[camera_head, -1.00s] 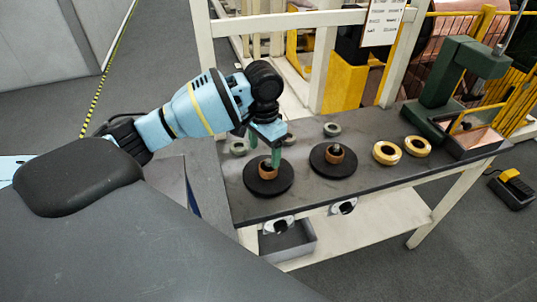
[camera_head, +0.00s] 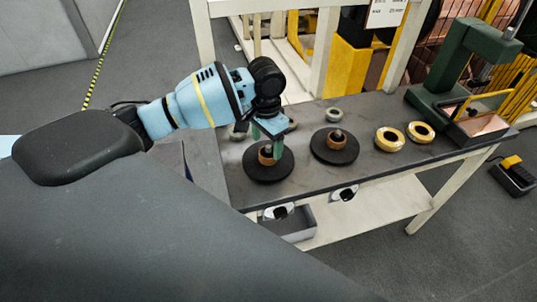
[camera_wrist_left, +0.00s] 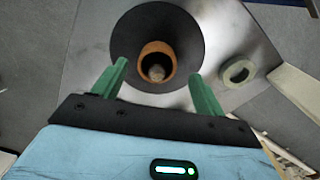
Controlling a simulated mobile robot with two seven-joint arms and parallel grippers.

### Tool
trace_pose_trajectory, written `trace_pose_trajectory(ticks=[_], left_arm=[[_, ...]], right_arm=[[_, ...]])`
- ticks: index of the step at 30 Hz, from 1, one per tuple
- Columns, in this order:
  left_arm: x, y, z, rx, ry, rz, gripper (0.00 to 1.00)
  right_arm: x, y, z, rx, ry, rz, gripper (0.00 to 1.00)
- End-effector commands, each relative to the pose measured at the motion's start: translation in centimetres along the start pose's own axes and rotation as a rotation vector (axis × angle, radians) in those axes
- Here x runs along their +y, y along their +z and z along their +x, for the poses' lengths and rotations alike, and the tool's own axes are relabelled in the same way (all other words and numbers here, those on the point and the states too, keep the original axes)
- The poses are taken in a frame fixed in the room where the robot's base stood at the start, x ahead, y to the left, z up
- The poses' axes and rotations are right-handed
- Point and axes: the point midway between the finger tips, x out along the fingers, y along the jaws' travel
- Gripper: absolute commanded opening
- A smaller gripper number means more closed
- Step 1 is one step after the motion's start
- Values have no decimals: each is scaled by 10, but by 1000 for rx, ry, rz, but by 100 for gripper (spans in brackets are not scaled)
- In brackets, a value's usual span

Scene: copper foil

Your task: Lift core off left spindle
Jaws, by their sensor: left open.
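The left spindle has a black round base (camera_head: 268,171) on the bench, with a copper-brown core (camera_head: 265,156) around its pin. In the left wrist view the core (camera_wrist_left: 157,62) is a brown ring with the grey spindle tip (camera_wrist_left: 156,72) inside it. My left gripper (camera_head: 266,143) is above this spindle with green fingers pointing down. In the left wrist view the open fingers (camera_wrist_left: 157,80) lie on either side of the core, with gaps between. The right spindle (camera_head: 334,150) carries a similar brown core. My right gripper is not in view.
Two yellow rings (camera_head: 389,139) lie to the right on the grey bench (camera_head: 230,187). A green press (camera_head: 447,75) stands at the right end.

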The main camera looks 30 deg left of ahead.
Motion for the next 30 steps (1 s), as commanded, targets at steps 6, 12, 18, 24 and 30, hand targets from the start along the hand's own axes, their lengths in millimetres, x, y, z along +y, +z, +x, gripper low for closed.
trace_pose_trajectory(ticks=[6,12,18,24,30], left_arm=[[4,-2,31,-3,0,-1,72],[4,-3,38,0,-1,-1,72],[4,-3,37,0,-1,0,65],[4,-3,37,0,-1,0,39],[4,-3,37,0,-1,0,24]], right_arm=[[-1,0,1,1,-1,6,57],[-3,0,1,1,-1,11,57],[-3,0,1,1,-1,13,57],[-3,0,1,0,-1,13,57],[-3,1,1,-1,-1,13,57]])
